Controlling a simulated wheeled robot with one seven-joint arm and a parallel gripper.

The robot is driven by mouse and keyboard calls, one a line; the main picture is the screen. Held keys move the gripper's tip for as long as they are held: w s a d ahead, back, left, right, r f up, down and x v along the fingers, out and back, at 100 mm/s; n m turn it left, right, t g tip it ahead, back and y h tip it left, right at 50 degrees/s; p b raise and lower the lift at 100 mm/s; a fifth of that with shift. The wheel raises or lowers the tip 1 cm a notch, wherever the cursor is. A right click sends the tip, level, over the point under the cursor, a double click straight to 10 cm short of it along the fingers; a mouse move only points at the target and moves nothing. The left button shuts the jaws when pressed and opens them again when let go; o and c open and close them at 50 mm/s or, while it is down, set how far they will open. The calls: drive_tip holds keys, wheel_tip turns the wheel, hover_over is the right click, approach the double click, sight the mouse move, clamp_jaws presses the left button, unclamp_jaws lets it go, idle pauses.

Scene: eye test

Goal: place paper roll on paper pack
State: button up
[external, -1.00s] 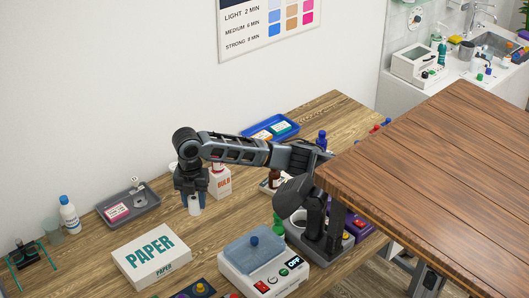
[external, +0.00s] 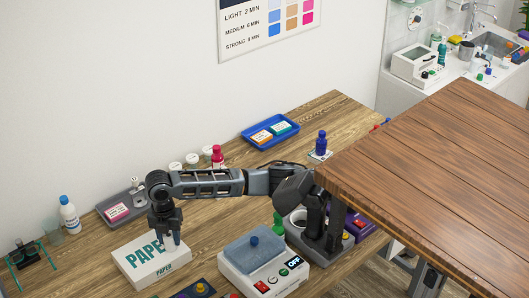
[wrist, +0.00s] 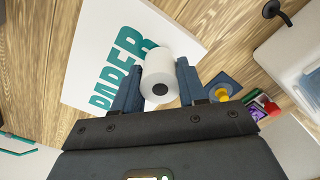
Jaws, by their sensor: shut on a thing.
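The paper pack (external: 140,262) is a white box with teal "PAPER" lettering, lying flat on the wooden bench; it also shows in the wrist view (wrist: 88,35). My gripper (external: 169,240) is over the pack's right part. It is shut on the paper roll (wrist: 160,78), a white roll with a dark core hole, held between the two blue-grey fingers. In the external view the roll (external: 169,240) shows only as a small pale piece below the fingers. Whether the roll touches the pack cannot be told.
A white device with a blue-grey lid (external: 254,252) stands right of the pack. A grey tray (external: 127,215) lies behind it. A dark pad with a yellow knob (external: 200,289) is in front. A white bottle (external: 69,214) stands at the left.

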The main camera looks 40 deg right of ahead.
sight(164, 238)
drive_tip(key=shift+f, duration=0.15)
drive_tip(key=o, duration=1)
drive_tip(key=shift+o, duration=0.2)
wheel_tip(164, 238, up, 12)
drive_tip(key=b, duration=0.1)
